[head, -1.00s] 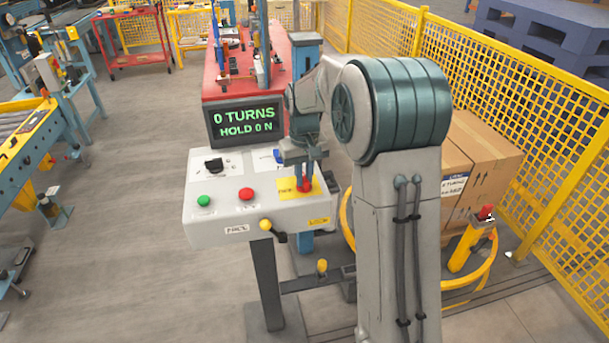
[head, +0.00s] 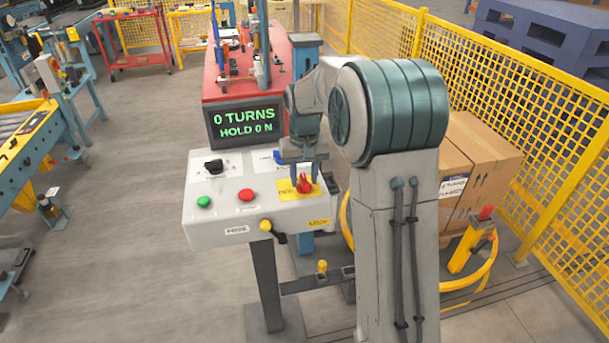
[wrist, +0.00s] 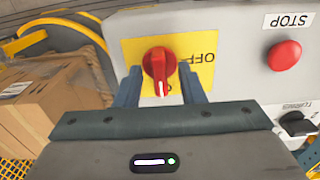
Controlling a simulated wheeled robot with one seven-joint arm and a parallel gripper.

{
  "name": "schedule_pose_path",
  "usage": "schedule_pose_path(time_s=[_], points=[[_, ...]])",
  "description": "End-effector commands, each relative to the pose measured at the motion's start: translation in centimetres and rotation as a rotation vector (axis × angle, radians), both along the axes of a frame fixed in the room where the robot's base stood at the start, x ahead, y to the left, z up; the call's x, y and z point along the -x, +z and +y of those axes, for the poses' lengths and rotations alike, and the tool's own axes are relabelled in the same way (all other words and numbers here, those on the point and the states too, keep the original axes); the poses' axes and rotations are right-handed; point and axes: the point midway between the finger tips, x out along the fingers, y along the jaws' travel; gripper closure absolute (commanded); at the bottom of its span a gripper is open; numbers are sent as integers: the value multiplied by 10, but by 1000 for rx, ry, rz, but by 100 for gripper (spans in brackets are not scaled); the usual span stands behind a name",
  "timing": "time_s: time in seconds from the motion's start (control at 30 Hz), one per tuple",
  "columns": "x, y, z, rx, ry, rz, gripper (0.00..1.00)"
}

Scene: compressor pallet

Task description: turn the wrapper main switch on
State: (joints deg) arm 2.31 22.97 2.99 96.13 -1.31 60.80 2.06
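The main switch is a red rotary knob (wrist: 160,66) on a yellow plate (wrist: 190,46) of the grey control panel; the word OFF shows on the plate. In the wrist view the knob's white mark points toward my gripper, away from OFF. The knob (head: 304,183) also shows in the head view at the panel's right. My gripper (wrist: 160,85) is open, with one finger on each side of the knob and gaps visible. I cannot tell whether the fingertips touch the plate.
The panel also carries a red STOP button (head: 246,195), a green button (head: 204,202), a black selector (head: 213,166) and a blue switch (head: 279,157). A screen (head: 243,122) reads "0 TURNS". Cardboard boxes (head: 480,165) and a yellow fence (head: 520,110) stand right.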

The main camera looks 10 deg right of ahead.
Motion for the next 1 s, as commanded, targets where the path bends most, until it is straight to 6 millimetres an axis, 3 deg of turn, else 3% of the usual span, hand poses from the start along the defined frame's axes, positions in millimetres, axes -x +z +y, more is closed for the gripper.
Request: schedule_pose_path(time_s=[0.23, 0.37, 0.8, 1.0], points=[[0, 0, 0, 0, 1, 1, 65], [0, 11, 0, 0, 1, -1, 65], [0, 104, 0, 0, 1, -3, 65], [0, 131, 0, 0, 1, -1, 65]])
